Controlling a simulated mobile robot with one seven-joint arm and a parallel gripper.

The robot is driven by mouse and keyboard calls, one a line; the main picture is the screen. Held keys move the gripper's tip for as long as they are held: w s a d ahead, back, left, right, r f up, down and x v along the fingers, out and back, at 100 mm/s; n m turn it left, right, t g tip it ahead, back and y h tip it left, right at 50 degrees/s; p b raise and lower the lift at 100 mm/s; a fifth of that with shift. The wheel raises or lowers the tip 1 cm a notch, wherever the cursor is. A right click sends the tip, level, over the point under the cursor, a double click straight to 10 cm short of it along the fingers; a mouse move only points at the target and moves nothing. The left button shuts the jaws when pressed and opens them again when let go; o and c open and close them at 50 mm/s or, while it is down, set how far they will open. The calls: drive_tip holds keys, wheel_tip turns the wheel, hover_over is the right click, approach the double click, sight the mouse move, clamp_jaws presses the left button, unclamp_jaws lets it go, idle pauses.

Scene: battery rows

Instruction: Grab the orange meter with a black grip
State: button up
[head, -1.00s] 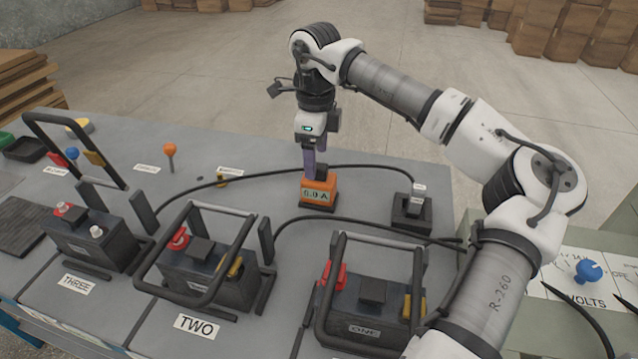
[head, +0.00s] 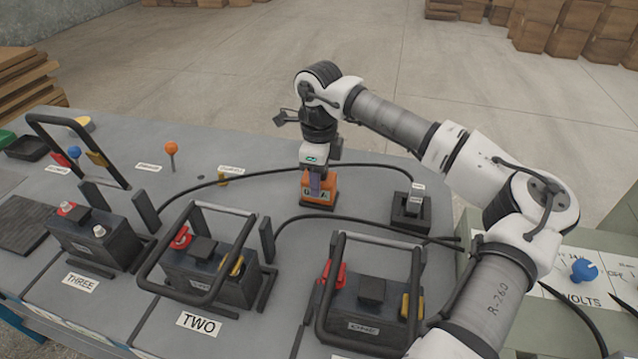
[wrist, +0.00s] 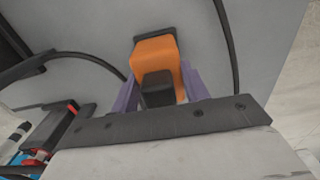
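The orange meter (head: 331,184) stands on the grey bench in a dark base, with a display on its front that my finger partly covers. In the wrist view the orange meter (wrist: 155,52) lies below my gripper, with its black grip (wrist: 157,90) standing up toward the palm. My gripper (head: 316,188) is down over the meter. In the wrist view its purple fingers (wrist: 160,88) are on either side of the black grip, with narrow gaps showing. The fingers look open and not closed on the grip. The fingertips' lower ends are partly hidden.
A black cable (head: 260,172) runs close behind the meter to a dark block (head: 410,208) at right. An orange-topped stick (head: 171,150) stands left.

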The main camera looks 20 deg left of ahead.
drive_tip(key=c, duration=0.6)
drive_tip(key=shift+c, duration=0.2)
drive_tip(key=shift+r, duration=0.2)
